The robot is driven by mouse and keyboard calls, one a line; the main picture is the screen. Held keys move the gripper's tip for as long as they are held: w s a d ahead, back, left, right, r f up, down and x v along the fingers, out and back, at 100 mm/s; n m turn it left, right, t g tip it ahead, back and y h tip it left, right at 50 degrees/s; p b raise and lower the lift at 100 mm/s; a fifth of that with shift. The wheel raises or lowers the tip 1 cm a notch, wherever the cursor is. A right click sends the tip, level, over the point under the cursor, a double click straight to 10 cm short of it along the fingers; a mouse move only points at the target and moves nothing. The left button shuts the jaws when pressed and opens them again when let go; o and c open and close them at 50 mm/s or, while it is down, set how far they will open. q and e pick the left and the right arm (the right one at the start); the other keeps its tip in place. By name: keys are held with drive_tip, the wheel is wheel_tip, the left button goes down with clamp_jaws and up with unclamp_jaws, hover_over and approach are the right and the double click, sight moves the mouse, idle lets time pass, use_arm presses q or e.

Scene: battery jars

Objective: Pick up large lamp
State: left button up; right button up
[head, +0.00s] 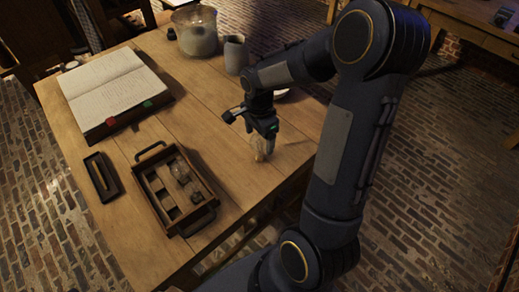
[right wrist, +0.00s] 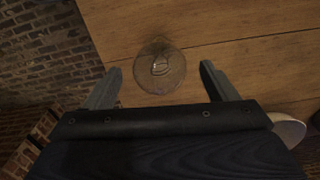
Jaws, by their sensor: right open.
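The large lamp (right wrist: 159,68) is a clear round glass bulb on the wooden table, seen between and just beyond the fingers of my right gripper (right wrist: 160,85). In the head view the lamp (head: 260,148) shows below the fingers of my right gripper (head: 262,132), partly hidden by them. The right gripper is open, pointing down, and holds nothing. A smaller glass piece (head: 181,170) sits in the wooden tray (head: 155,203) to the left. My left gripper is not in view.
The table (head: 215,125) also bears an open book (head: 112,88), a small dark tray (head: 101,177), a glass jar (head: 196,32) and a grey jug (head: 236,54). A pale round dish (right wrist: 288,129) lies right of the gripper in the wrist view. The table's edge is close to the lamp.

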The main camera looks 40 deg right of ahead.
drive_tip(key=shift+f, duration=0.85)
drive_tip(key=shift+c, duration=0.5)
drive_tip(key=c, duration=1.1)
drive_tip(key=shift+o, duration=0.2)
drive_tip(key=shift+r, duration=0.15)
